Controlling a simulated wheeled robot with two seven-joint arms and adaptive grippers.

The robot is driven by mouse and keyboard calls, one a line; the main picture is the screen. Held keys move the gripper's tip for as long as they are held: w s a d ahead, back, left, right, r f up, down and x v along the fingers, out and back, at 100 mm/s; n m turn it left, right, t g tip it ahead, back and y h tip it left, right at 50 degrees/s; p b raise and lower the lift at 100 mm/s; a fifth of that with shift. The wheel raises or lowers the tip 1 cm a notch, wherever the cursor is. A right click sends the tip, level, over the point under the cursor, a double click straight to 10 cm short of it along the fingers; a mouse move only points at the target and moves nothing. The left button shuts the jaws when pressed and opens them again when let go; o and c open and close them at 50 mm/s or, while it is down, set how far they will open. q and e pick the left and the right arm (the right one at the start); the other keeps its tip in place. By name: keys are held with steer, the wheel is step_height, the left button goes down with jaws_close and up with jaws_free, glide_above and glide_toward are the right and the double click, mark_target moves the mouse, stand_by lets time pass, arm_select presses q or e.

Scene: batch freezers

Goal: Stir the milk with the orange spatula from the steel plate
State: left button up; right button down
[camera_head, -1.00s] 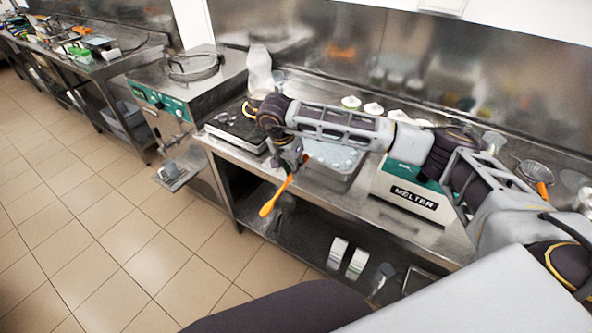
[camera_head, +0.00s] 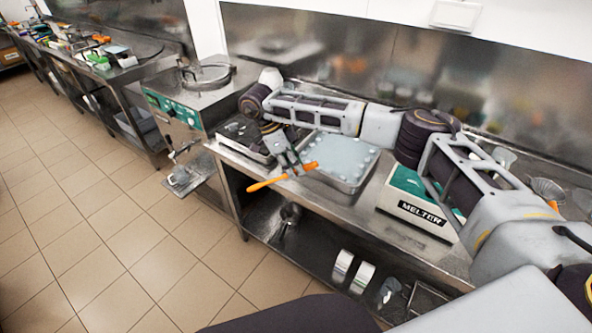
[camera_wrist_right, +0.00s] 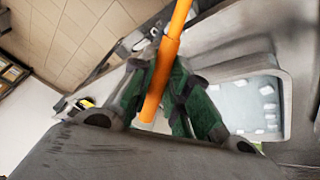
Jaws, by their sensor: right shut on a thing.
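My right gripper (camera_head: 290,167) is shut on the orange spatula (camera_head: 266,183). The spatula is held nearly level in front of the counter's front edge, its left end over the floor side. In the right wrist view, the spatula (camera_wrist_right: 174,40) runs between the green-padded fingers (camera_wrist_right: 160,95). A shallow steel tray (camera_head: 335,184) with a pale top stands on the counter just right of the gripper. I cannot make out the milk for certain, nor which surface is the steel plate. My left gripper is out of view.
A green and white melter (camera_head: 418,206) stands right of the tray. A dark flat appliance (camera_head: 242,138) is behind the gripper at left. A batch freezer (camera_head: 180,105) with a green panel stands further left. The tiled floor (camera_head: 110,230) in front is clear.

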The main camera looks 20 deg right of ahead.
steer(key=w+a+r+m+g+y, duration=0.1)
steer(key=r+m+y, duration=0.3)
steer(key=m, duration=0.4)
steer(key=w+r+m+g+y+p, duration=0.1)
steer(key=w+r+m+g+y, duration=0.1)
steer(key=m, duration=0.7)
step_height(320, 180, up, 2)
steer(key=g+y, duration=0.1)
steer(key=y, duration=0.2)
steer(key=shift+w+a+g, duration=0.3)
steer(key=shift+w+a, duration=0.05)
steer(key=shift+w, duration=0.05)
